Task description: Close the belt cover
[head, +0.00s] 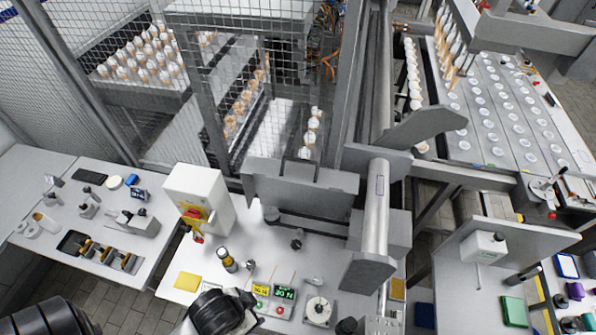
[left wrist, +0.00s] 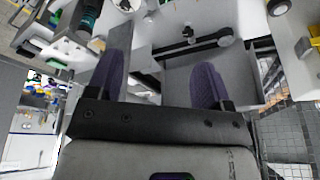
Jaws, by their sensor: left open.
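The belt cover (head: 303,190) appears to be the grey panel standing raised at the back of the white bench, left of a large metal roller. A dark belt part with round ends shows below it, uncovered. In the left wrist view the dark belt with its round pulleys (left wrist: 190,45) lies beyond my fingers. A flat grey panel (left wrist: 180,80) shows between the fingers; I cannot tell if it is the cover. My left gripper (left wrist: 158,78) is open, its two purple fingers apart with nothing gripped. In the head view its fingers are hidden. My right gripper is out of view.
A white control box (head: 200,195) with a red and yellow switch stands left of the panel. The metal roller (head: 376,205) stands to its right. A green display (head: 284,293), a bottle (head: 227,260) and a yellow pad (head: 187,282) occupy the bench front. Mesh fencing rises behind.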

